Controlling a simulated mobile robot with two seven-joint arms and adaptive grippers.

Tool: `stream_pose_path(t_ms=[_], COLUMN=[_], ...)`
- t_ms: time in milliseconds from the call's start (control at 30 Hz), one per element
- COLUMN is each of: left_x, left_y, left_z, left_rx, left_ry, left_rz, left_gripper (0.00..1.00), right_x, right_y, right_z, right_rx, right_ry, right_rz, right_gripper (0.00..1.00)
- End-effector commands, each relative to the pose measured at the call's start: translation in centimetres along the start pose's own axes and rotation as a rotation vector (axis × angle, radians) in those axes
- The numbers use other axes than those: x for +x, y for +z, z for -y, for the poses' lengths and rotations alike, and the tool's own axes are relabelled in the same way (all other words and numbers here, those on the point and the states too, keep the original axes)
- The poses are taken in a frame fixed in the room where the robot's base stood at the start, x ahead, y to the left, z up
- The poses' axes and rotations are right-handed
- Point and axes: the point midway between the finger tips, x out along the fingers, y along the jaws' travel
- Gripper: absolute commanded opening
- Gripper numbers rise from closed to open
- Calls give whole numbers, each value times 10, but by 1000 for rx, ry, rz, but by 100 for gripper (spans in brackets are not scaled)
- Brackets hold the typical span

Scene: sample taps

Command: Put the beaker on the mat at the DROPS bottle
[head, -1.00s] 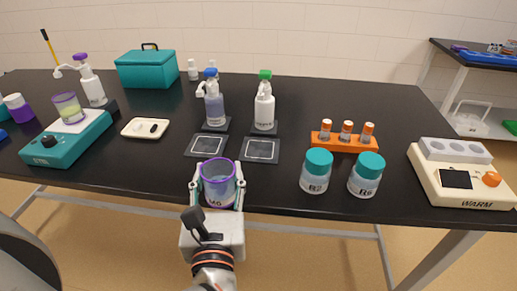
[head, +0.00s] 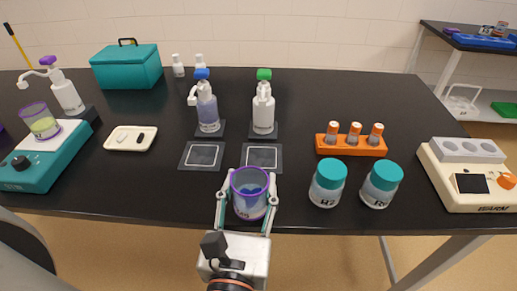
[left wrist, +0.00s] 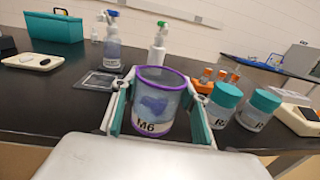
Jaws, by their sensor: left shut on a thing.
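My left gripper (head: 246,200) is shut on a clear beaker (head: 249,204) with a purple rim, holding it upright at the table's front edge. The beaker, labelled M6 in the left wrist view (left wrist: 154,108), shows something bluish inside. Two dark square mats with pale outlines lie beyond it. The right mat (head: 262,157) is just behind the beaker, in front of a white green-capped bottle (head: 263,108). The left mat (head: 202,155) is in front of a blue-capped bottle with a side spout (head: 207,108). I cannot read either bottle's label. My right gripper is out of view.
Two teal-lidded jars (head: 327,184) (head: 380,185) stand close to the beaker's right. An orange rack (head: 351,145) with vials is behind them. A cream WARM device (head: 467,180) is at far right. A white tray (head: 131,138) and a teal device (head: 45,160) are at left.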

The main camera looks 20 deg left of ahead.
Motion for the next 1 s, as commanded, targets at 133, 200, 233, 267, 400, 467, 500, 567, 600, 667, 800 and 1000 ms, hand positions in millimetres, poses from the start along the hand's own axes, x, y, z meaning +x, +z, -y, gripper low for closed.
stream_pose_path(t_ms=[133,200,233,267,400,467,500,567,600,667,800,1000], left_x=[14,29,36,43,76,90,99,113,122,136,162,178], left_y=[2,4,4,4,4,4,4,4,4,3,2,0], left_z=[1,1,1,1,1,1,1,1,1,1,2,2], left_rx=[0,-2,-1,1,0,0,1,1,0,1,1,0], left_ry=[-2,-1,-1,-1,-2,-1,-1,-1,-2,-2,-3,-3], left_rz=[6,7,8,8,8,8,7,7,6,5,4,2], left_gripper=[16,16,16,16,16,16,16,16,16,16,16,16], right_x=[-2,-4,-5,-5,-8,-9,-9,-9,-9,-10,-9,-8], right_y=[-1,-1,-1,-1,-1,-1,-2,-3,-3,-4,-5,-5], right_z=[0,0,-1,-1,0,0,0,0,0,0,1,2], right_rx=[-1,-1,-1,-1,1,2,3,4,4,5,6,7], right_ry=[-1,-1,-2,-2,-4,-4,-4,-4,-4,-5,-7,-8], right_rz=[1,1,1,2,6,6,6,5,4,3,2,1], right_gripper=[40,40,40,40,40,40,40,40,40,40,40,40])
